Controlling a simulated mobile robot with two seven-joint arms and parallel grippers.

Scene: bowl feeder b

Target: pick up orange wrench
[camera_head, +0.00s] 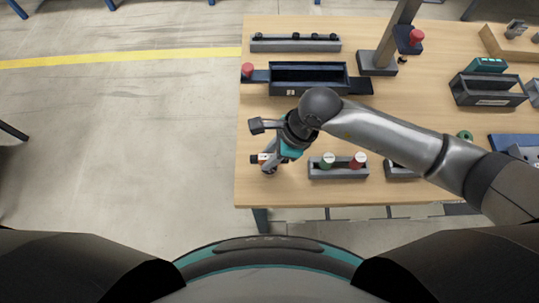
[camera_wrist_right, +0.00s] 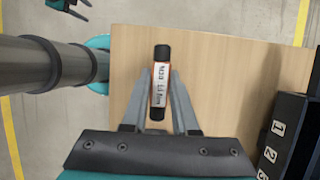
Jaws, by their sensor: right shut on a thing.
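The orange wrench (camera_wrist_right: 160,84) shows in the right wrist view as a short tool with black ends, an orange body and a white printed label. In the head view it (camera_head: 263,158) is small, near the table's front left corner, partly hidden by my gripper. My right gripper (camera_wrist_right: 160,80) is shut on it, with one finger on each side. In the head view my right gripper (camera_head: 268,164) points down at the table's front left. I cannot tell whether the wrench touches the tabletop.
A grey holder (camera_head: 338,172) with a green and a red-topped item stands just right of my gripper. A dark open bin (camera_head: 308,79) lies behind it, and a long grey rack (camera_head: 295,45) farther back. The wooden table (camera_head: 250,190) ends close by at left and front.

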